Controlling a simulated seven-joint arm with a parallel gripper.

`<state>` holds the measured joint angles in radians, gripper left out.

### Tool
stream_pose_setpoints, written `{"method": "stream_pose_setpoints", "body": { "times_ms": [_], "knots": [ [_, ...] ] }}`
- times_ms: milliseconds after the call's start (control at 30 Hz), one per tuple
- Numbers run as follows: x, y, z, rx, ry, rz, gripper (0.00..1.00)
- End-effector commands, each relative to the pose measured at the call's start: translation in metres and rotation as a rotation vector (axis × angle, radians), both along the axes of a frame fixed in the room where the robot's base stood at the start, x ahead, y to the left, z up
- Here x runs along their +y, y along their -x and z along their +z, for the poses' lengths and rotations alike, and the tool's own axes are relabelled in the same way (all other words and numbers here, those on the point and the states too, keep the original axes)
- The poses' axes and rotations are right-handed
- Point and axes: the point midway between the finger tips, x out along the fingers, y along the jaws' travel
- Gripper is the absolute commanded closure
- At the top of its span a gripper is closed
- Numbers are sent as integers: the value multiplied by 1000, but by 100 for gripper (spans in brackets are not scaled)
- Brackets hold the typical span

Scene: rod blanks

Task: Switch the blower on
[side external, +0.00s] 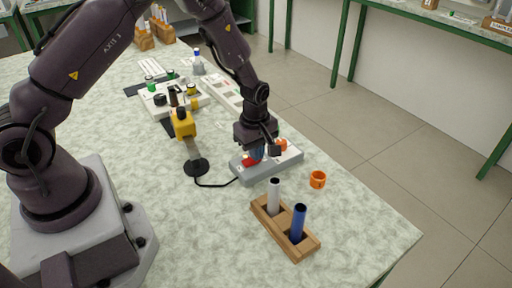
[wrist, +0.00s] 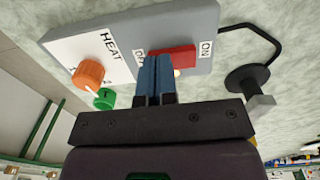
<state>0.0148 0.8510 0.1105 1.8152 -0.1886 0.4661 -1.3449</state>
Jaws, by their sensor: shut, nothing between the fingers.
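The grey control box (side external: 275,165) lies on the bench, joined by a black cable to the yellow blower (side external: 183,125) on its round-based stand. In the wrist view the box (wrist: 204,20) has a red rocker switch (wrist: 180,56) between an ON label and a partly hidden OFF label. My gripper (side external: 257,153) is shut and empty, low over the box. Its blue fingertips (wrist: 155,60) are at the OFF end of the switch and cover part of it. I cannot tell whether they touch it. The rocker's tilt is not clear.
An orange knob (wrist: 90,74) is beside the HEAT label on the box. A wooden rack (side external: 285,232) with a white and a blue rod stands in front. An orange ring (side external: 317,179) lies to the right. Bottles and trays are behind.

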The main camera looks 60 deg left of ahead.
Motion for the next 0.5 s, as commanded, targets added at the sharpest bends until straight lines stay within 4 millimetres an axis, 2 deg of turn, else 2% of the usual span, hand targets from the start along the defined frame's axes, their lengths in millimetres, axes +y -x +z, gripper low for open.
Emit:
{"method": "stream_pose_setpoints", "body": {
  "times_ms": [500],
  "knots": [
    [0, 1, -5, 4, 0, 1, 100]
  ]
}}
